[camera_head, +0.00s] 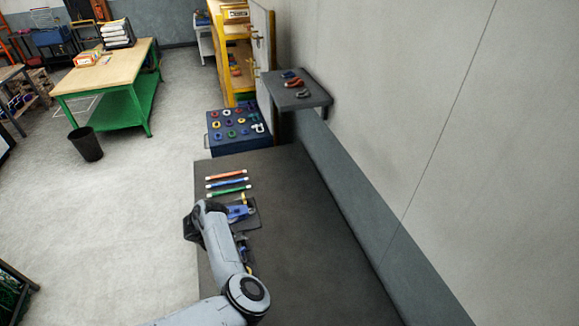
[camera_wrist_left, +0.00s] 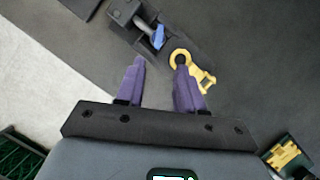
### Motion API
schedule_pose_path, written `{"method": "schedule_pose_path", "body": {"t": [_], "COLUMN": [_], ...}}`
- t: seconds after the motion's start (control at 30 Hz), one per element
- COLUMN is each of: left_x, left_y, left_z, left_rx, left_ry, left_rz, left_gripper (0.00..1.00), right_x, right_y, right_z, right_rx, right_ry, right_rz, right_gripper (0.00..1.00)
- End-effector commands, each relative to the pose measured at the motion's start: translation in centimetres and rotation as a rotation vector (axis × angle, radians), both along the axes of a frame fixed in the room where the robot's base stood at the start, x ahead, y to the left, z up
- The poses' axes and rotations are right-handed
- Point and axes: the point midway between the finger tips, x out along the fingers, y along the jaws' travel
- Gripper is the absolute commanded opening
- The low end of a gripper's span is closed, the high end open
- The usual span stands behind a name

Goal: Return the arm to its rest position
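My left arm comes in from the lower left in the head view and its wrist end is over the left edge of the dark table (camera_head: 310,250). The fingers are hidden there. In the left wrist view my left gripper (camera_wrist_left: 161,70) shows two purple fingers spread apart with nothing between them. A yellow hook with a ring (camera_wrist_left: 207,83) lies just beyond the right fingertip; I cannot tell whether they touch. A black clamp-like fixture with a blue handle (camera_wrist_left: 157,38) is ahead of the fingers. My right gripper is not in view.
Red (camera_head: 227,174), blue (camera_head: 227,182) and green (camera_head: 229,191) rods lie beyond the arm. A blue board with coloured rings (camera_head: 238,143) stands past the table's far end. A wall shelf (camera_head: 312,97) is at right. The table's right side is clear.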

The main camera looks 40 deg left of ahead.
Motion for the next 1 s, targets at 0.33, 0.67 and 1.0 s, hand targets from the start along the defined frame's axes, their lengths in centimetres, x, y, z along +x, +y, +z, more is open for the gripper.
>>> {"method": "schedule_pose_path", "body": {"t": [0.33, 0.67, 1.0], "left_x": [-10.4, -21.2, -13.6], "left_y": [1.6, 10.9, -1.8], "left_z": [-5.6, -0.6, 3.7], "left_rx": [0.046, 0.519, 0.887], "left_ry": [0.210, 0.538, 0.533], "left_rz": [-0.020, -0.418, -1.581], "left_gripper": [0.37, 0.37, 0.37], "right_x": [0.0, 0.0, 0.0], "right_y": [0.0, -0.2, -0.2], "right_z": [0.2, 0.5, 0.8], "right_rx": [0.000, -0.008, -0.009], "right_ry": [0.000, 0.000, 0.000], "right_rz": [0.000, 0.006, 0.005], "right_gripper": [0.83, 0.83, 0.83]}}
